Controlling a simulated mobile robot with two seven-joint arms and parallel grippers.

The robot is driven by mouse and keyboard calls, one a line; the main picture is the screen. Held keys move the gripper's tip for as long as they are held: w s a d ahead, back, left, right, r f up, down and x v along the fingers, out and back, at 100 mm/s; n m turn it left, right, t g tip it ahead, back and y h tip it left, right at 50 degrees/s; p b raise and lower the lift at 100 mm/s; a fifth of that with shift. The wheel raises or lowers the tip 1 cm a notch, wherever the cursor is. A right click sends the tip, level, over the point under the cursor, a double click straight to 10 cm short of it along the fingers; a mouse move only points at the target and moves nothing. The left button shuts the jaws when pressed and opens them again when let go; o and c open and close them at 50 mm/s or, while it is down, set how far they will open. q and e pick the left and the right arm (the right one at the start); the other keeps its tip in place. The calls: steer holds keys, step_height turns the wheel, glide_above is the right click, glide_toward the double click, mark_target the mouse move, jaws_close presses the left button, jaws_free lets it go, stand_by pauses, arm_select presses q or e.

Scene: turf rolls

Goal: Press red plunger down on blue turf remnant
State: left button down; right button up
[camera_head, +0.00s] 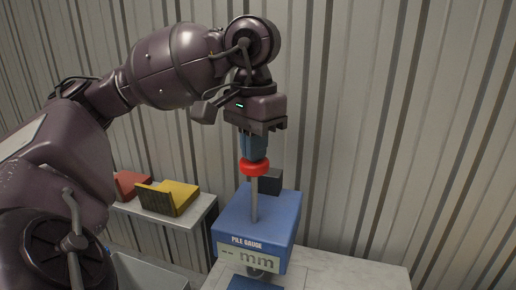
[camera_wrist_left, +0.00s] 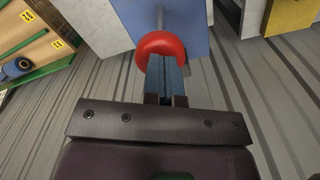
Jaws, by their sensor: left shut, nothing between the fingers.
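The red plunger knob (camera_head: 254,168) sits on top of a grey rod that rises from the blue pile gauge (camera_head: 272,222). The rod shows long above the gauge. My left gripper (camera_head: 253,157) is shut and empty, pointing down, with its blue fingertips at the top of the red knob. In the left wrist view the fingers (camera_wrist_left: 168,62) lie close against the knob (camera_wrist_left: 160,46); I cannot tell whether they touch. A flat blue piece (camera_head: 248,284), perhaps the blue turf remnant, shows in part below the gauge's foot. My right gripper is not in view.
The gauge stands on a pale table (camera_head: 350,275). A black block (camera_head: 270,181) sits at its back. To the left, a shelf (camera_head: 190,216) bears a yellow piece (camera_head: 180,194) and a red piece (camera_head: 129,184). A corrugated wall stands behind.

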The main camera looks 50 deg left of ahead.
mark_target(254, 169)
arm_select(q)
steer(key=shift+f, duration=0.45)
steer(key=shift+f+b, duration=0.5)
steer(key=shift+f, duration=1.15)
steer(key=shift+f+b, duration=0.55)
steer(key=shift+f, duration=0.5)
steer(key=shift+r, duration=0.1)
